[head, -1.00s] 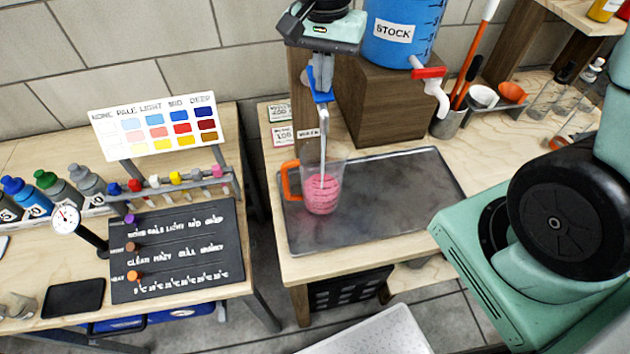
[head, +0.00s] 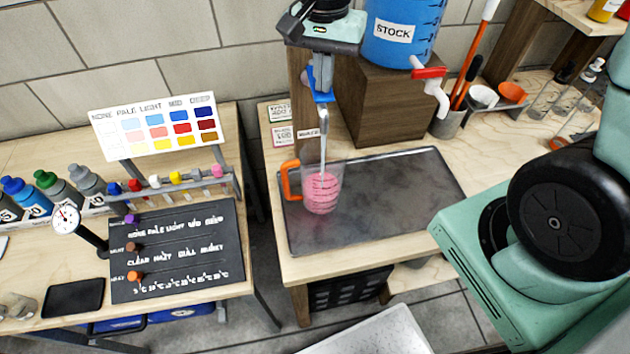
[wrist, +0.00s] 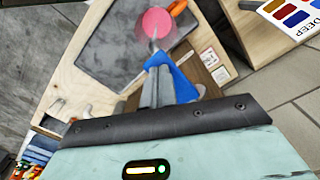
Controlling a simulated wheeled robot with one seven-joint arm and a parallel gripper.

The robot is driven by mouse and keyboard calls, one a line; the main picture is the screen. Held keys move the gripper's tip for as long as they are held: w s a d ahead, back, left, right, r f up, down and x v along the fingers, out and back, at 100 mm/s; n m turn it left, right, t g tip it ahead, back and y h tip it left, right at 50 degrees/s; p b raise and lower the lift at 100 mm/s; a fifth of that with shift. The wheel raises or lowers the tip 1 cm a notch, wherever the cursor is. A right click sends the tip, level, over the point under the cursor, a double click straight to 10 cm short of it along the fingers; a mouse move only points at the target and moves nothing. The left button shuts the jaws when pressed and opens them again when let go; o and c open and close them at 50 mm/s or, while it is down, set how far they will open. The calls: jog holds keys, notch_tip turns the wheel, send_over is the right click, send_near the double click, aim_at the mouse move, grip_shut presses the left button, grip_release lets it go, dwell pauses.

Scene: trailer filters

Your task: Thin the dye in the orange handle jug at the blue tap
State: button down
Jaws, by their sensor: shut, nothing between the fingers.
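The clear jug (head: 322,188) with the orange handle (head: 289,180) stands upright on the dark metal tray, holding pink liquid. In the wrist view its pink contents (wrist: 157,22) show from above. The blue tap (head: 321,97) is above the jug, its metal spout (head: 323,120) pointing down over the mouth. A thin pale stream appears to run from the spout into the jug. My gripper (head: 320,84) is shut and empty, pointing down at the blue tap lever. In the wrist view its fingertips (wrist: 157,72) are close against the lever (wrist: 177,82); exact contact is hard to tell.
The tray (head: 400,195) is otherwise bare. A STOCK tank (head: 393,31) with a red tap (head: 428,73) stands on a wooden block at the right. A colour chart (head: 158,126), bottles and a black slider board (head: 175,250) are on the left table, across a gap.

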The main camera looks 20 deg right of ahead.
dwell(0.5)
notch_tip(320, 180, up, 9)
jog(key=p, duration=0.6)
jog(key=shift+f+p, duration=0.2)
jog(key=shift+p, duration=0.2)
jog(key=s+a+f+n+b, duration=0.3)
jog(key=s+f+n+b, duration=0.2)
jog(key=s+n, duration=0.3)
jog(key=s+a+f+n+b, duration=0.3)
jog(key=s+f+n+b, duration=0.2)
jog(key=s+n, duration=0.3)
jog(key=s+f, duration=0.1)
jog(key=s, duration=0.2)
jog(key=shift+a+y, duration=0.15)
jog(key=shift+y, duration=0.15)
